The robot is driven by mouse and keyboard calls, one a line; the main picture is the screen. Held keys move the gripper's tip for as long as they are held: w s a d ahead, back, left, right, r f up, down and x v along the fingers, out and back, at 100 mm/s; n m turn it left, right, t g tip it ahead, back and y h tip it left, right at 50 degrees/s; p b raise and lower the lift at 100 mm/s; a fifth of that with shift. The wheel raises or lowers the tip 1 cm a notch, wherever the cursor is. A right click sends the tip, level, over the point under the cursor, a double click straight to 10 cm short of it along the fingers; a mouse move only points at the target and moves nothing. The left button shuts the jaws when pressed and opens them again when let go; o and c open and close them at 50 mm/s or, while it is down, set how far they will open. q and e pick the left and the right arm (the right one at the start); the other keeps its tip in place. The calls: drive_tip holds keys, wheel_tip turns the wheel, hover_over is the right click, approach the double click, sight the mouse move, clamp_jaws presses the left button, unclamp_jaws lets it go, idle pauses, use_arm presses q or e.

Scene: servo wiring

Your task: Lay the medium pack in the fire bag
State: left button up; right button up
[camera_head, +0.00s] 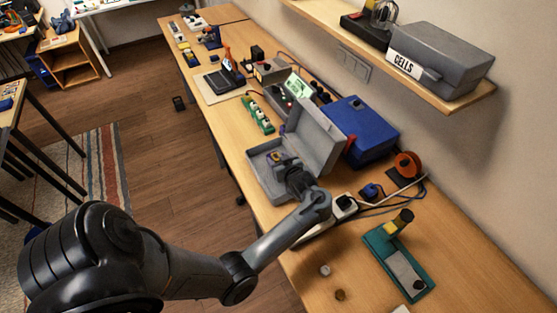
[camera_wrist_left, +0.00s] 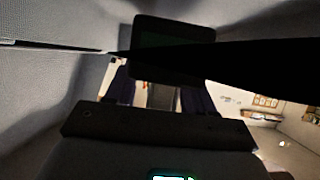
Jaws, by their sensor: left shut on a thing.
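The open grey box-shaped bag (camera_head: 258,182), which I take for the fire bag, stands on the bench with its lid (camera_head: 318,138) raised. My left gripper (camera_head: 280,163) reaches down inside it. It is shut on a small dark pack with a yellowish patch (camera_head: 275,157), which seems to be the medium pack; the fingers hide most of it. In the left wrist view, grey walls (camera_wrist_left: 35,85) surround the camera, and a dark block (camera_wrist_left: 172,45) shows in deep shade. Whether the pack touches the bag's floor cannot be told. My right gripper is not in view.
A blue case (camera_head: 362,130) stands close behind the lid. A power strip (camera_head: 338,212) with plugs and cables lies near my forearm. A teal stand (camera_head: 400,265) is at the front right. A shelf above holds a grey CELLS box (camera_head: 440,55). Green modules (camera_head: 257,115) lie beyond the bag.

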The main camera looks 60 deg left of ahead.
use_arm(q)
drive_tip(key=shift+f, duration=0.3)
drive_tip(key=o, duration=1.4)
